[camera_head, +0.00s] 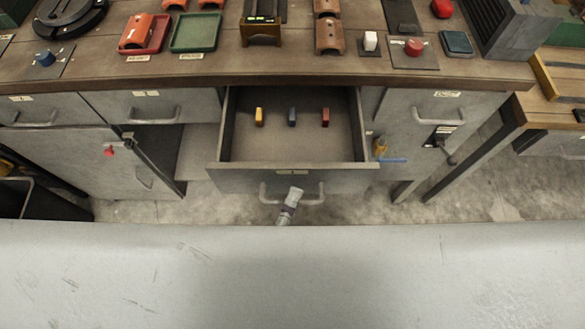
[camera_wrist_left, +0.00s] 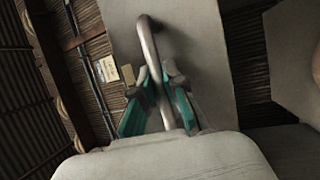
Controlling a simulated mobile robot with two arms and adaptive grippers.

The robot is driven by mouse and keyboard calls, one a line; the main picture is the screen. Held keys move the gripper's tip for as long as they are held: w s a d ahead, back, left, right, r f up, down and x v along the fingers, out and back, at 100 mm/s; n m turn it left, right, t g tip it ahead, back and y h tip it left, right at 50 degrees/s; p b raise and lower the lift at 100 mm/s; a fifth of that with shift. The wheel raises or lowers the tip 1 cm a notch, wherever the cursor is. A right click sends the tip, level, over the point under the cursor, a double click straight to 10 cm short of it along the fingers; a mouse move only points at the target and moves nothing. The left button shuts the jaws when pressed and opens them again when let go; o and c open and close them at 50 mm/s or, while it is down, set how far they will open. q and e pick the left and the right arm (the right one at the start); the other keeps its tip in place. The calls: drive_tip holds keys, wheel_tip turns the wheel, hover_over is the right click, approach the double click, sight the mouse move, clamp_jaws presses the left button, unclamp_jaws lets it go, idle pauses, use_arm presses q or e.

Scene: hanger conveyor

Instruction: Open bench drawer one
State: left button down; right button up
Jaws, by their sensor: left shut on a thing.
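The middle bench drawer (camera_head: 292,181) is pulled out, and its inside shows in the head view. Its label is too small to read surely. A yellow, a blue and a red block stand upright inside it. Its bar handle (camera_head: 313,196) is on the front face. My left gripper (camera_head: 293,194) is at this handle. In the left wrist view, the teal fingers of the left gripper (camera_wrist_left: 162,105) are shut around the metal handle (camera_wrist_left: 150,45), one on each side. My right gripper is not in view.
The bench top (camera_head: 250,68) above carries several trays, blocks and buttons. Shut drawers (camera_head: 145,103) are on the left. A cabinet door with a red knob (camera_head: 109,152) stands ajar. A side table (camera_head: 550,108) is at the right. Bare floor shows below the drawer.

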use_arm(q)
drive_tip(key=s, duration=0.4)
drive_tip(key=shift+s, duration=0.1)
drive_tip(key=c, duration=1.2)
unclamp_jaws()
drive_tip(key=v, duration=1.2)
drive_tip(key=shift+f, duration=0.15)
